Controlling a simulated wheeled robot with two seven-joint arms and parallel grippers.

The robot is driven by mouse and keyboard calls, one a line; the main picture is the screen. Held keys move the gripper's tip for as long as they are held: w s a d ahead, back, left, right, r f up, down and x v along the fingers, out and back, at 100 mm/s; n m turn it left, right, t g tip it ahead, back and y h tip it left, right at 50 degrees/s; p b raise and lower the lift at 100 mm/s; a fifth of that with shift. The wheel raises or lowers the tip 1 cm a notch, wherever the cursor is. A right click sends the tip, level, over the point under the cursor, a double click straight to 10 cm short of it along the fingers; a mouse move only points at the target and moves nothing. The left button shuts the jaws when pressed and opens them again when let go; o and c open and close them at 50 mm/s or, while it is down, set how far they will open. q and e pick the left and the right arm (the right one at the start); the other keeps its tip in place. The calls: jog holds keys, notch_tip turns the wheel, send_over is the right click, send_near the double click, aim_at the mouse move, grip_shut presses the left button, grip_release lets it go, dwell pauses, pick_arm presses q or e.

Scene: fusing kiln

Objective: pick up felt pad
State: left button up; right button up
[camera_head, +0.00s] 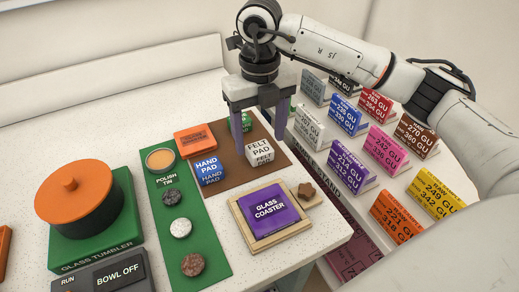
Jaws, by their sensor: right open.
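The felt pad (260,151) is a white block with black lettering on the brown mat (224,180), towards its right side. My right gripper (259,136) comes down from above, its jaws spread wide with one finger on each side, at and just behind the felt pad. I cannot tell whether the fingers touch the pad. Nothing is held between them. My left gripper is out of view.
A blue hand pad (208,171) stands close left of the felt pad, with an orange block (195,139) behind it. In front lies a purple glass coaster (267,211) on a wooden tray (259,247). The green strip (207,228) holds a polish tin and stones. A card rack stands right.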

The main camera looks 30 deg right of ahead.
aim_at(260, 148)
jog(key=shift+f, duration=1.05)
jog(key=c, duration=1.1)
notch_tip(260, 148, up, 10)
jog(key=shift+r+b, duration=0.1)
jog(key=shift+b, duration=0.2)
